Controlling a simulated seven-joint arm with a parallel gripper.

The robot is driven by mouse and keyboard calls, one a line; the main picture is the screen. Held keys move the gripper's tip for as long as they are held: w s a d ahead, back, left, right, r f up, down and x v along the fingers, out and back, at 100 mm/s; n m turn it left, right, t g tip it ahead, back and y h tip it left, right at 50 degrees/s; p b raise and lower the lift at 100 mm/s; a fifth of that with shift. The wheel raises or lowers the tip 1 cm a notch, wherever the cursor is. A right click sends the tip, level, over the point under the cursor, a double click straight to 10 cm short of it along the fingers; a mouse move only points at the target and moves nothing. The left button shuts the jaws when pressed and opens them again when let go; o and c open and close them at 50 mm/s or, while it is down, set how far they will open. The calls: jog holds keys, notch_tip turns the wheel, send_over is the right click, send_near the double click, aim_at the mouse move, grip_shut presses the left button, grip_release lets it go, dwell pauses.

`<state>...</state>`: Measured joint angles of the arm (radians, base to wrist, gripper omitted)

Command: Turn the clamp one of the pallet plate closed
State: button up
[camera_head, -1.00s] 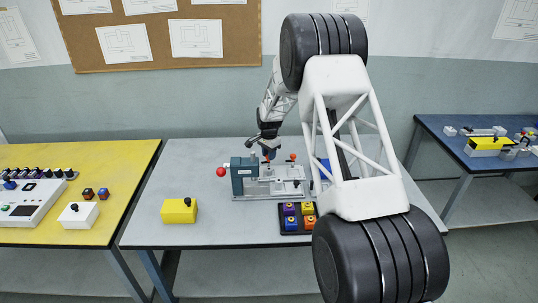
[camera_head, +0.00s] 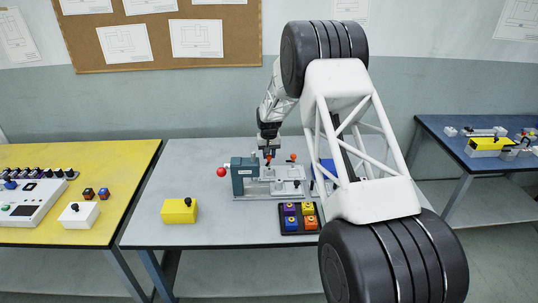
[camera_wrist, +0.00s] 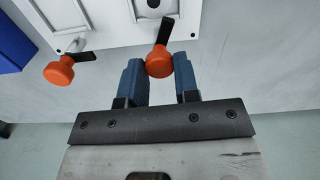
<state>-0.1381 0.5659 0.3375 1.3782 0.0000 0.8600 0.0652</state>
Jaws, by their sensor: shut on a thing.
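The pallet plate (camera_head: 290,190) is the light plate on the grey fixture in the middle of the table. In the wrist view its white surface (camera_wrist: 105,14) lies along the top. One clamp has an orange knob (camera_wrist: 158,62) on a black lever (camera_wrist: 166,30). My gripper (camera_wrist: 160,72) is shut on this knob, with a blue finger on each side. A second orange knob (camera_wrist: 59,70), on another black lever, is to the left, apart from my fingers. In the head view my gripper (camera_head: 268,150) points down at the fixture's far side; its fingertips are small there.
A grey-blue gantry block (camera_head: 244,177) with a red ball handle (camera_head: 221,172) stands at the fixture's left. A dark tray with colored blocks (camera_head: 298,232) is in front. A yellow box (camera_head: 180,210) is at the left. A blue bin (camera_wrist: 12,45) is near the plate.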

aim_at(269, 155)
jog(key=n, duration=0.4)
jog(key=shift+n, duration=0.3)
dwell(0.4)
jog(key=o, duration=0.9)
jog(key=shift+o, duration=0.2)
jog(key=shift+r, duration=0.1)
jog(key=shift+r, duration=3.85)
